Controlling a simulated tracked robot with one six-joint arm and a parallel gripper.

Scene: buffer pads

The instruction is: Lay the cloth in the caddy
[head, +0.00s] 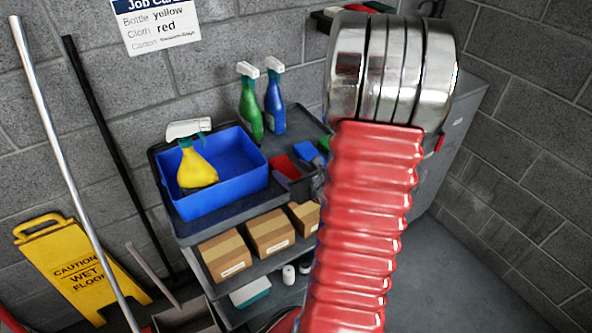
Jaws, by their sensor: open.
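The blue caddy (222,202) stands on the cart's top shelf, with a yellow spray bottle (196,166) tilted inside it. A red cloth (284,167) lies on the shelf just right of the caddy. A blue cloth (307,151) lies beside it, and a green cloth (325,143) is mostly hidden behind my red arm. My gripper (311,184) is partly hidden by my arm. It is open, close to the red cloth on its right side; I cannot tell whether they touch.
Green (250,108) and blue (274,105) spray bottles stand at the shelf's back. Several cartons (270,235) fill the shelf below. A job card (156,22) reads bottle yellow, cloth red. A wet floor sign (75,268) and poles stand left. Floor at right is clear.

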